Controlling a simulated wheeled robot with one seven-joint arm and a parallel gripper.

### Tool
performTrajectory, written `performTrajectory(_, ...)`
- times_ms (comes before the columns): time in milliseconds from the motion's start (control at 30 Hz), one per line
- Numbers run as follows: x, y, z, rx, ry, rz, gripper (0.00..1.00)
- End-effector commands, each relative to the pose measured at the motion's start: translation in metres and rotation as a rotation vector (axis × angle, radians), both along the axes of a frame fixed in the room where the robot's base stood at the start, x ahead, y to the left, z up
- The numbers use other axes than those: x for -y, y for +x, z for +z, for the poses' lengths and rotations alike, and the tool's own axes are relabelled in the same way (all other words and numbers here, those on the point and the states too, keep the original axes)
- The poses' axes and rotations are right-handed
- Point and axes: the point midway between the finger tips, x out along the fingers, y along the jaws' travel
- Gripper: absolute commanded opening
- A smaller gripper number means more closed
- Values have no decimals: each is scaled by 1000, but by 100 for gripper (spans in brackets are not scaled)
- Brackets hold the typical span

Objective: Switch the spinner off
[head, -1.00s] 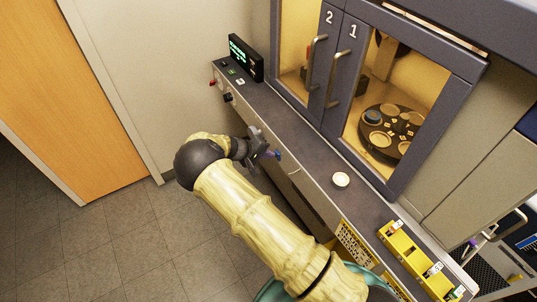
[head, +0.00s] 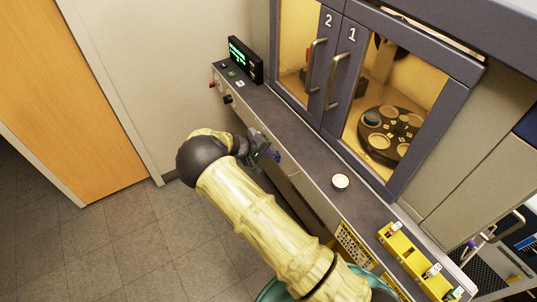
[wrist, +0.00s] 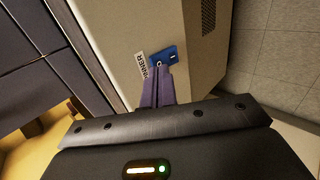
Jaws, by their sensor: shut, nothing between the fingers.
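In the wrist view a blue switch plate (wrist: 170,53) sits on a beige panel, beside a white label (wrist: 141,64) whose visible letters end in "NNER". The plate has a small white round part and a dark slot; its setting is too small to tell. My gripper (wrist: 157,74) is shut and empty, its purple fingertips right at the plate's near edge and partly covering it. Whether they touch it I cannot tell. In the head view my gripper (head: 276,156) is in front of the bench's front panel, and the switch does not show there.
A dark round carousel (head: 404,149) with several dishes is behind glass door 1. A round cream dish (head: 340,181) and a yellow rack (head: 405,252) stand on the narrow grey ledge. A lit display (head: 246,61) and knobs are at its far end. Open floor lies left.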

Motion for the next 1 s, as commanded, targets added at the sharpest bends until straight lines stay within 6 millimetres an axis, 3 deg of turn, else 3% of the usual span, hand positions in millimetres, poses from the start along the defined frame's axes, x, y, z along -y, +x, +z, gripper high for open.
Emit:
performTrajectory(267,-4,-2,0,0,1,1,0)
performTrajectory(533,-34,-17,4,0,1,-4,0)
performTrajectory(1000,-67,-42,78,1,2,-14,0)
